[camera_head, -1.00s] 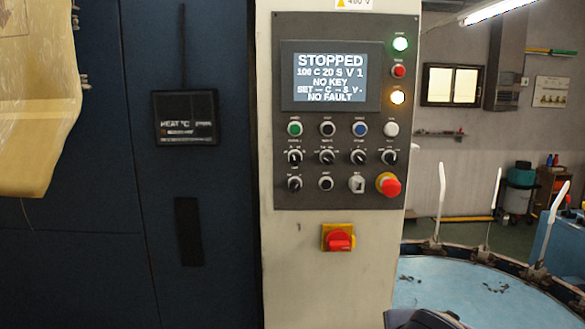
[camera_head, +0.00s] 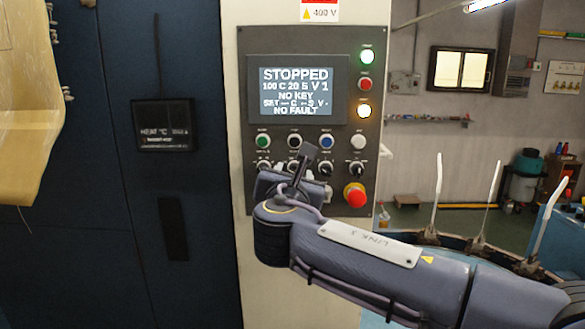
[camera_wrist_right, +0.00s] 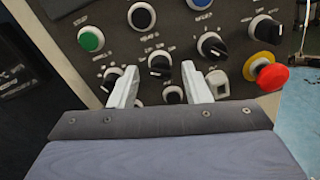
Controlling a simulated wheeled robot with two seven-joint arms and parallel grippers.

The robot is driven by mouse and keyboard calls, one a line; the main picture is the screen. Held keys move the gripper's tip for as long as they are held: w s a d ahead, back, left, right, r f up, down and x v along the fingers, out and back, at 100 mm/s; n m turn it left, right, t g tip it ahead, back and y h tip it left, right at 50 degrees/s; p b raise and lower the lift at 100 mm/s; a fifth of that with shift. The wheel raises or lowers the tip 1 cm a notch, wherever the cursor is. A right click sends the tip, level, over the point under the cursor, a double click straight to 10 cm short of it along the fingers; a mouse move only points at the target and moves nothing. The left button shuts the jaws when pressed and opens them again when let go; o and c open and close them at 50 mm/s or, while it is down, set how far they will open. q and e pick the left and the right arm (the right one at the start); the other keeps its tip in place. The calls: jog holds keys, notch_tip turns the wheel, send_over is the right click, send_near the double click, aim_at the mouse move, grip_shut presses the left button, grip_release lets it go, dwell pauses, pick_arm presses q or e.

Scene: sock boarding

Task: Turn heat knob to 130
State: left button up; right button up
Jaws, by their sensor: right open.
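The control panel (camera_head: 232,120) shows upright in the head view, with a row of black selector knobs under its buttons. Their labels are too small to read, so I cannot tell which is the heat knob. The display (camera_head: 297,90) reads STOPPED, 100 C, 20 S, V 1, NO KEY. My right gripper (camera_wrist_right: 159,71) is open in front of the panel. In the right wrist view its two pale fingertips sit on either side of the second knob (camera_wrist_right: 160,62); contact is not clear. In the head view, my wrist partly hides this area. My left gripper is out of view.
A key switch (camera_wrist_right: 217,84) and a black lower knob (camera_wrist_right: 173,95) lie close by the fingers. A dark heat readout (camera_head: 165,125) hangs at left.

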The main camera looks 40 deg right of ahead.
jog(key=shift+w+d, duration=0.45)
jog(key=shift+w, duration=0.05)
grip_shut()
jog(key=shift+s+d+f+m+y+b, duration=0.1)
jog(key=shift+m+y+b, duration=0.2)
jog(key=shift+m+b, duration=4.85)
jog(key=shift+s+f+m+y+b, duration=0.1)
jog(key=shift+m+y+b, duration=0.2)
jog(key=shift+m+b, duration=4.8)
jog(key=m+p, duration=0.2)
jog(key=m, duration=0.1)
